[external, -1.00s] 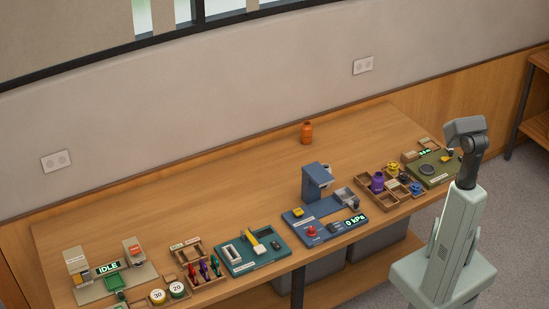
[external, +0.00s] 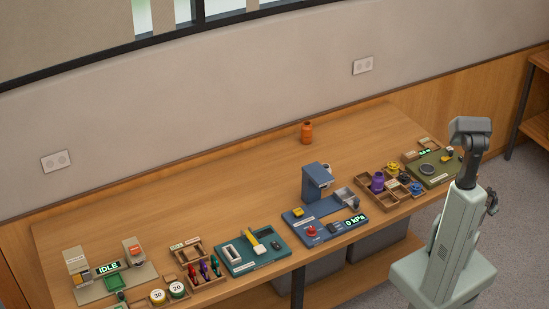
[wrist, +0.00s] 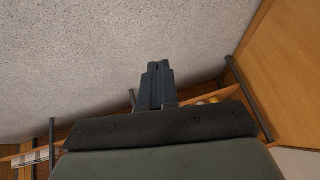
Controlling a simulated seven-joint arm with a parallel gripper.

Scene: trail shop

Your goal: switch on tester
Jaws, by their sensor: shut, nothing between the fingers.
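The tester is not clearly named in view. A blue station (external: 318,190) with an upright head, a red knob (external: 311,232) and a display (external: 355,219) reading 0 kPa stands at the front middle of the bench. At the far left, a beige station (external: 91,294) has a display (external: 107,268) reading IDLE. I cannot tell which one is the tester. My gripper (wrist: 158,67) is shut and empty, with its fingers together against the floor in the wrist view. In the external view it shows small and dark (external: 492,204), right of my arm and off the bench, far from both stations.
A teal board (external: 240,265), a wooden divided tray (external: 402,202) with jars and an olive board (external: 440,176) line the bench's front. An orange bottle (external: 306,133) stands at the back. Grey bins (external: 370,243) sit below.

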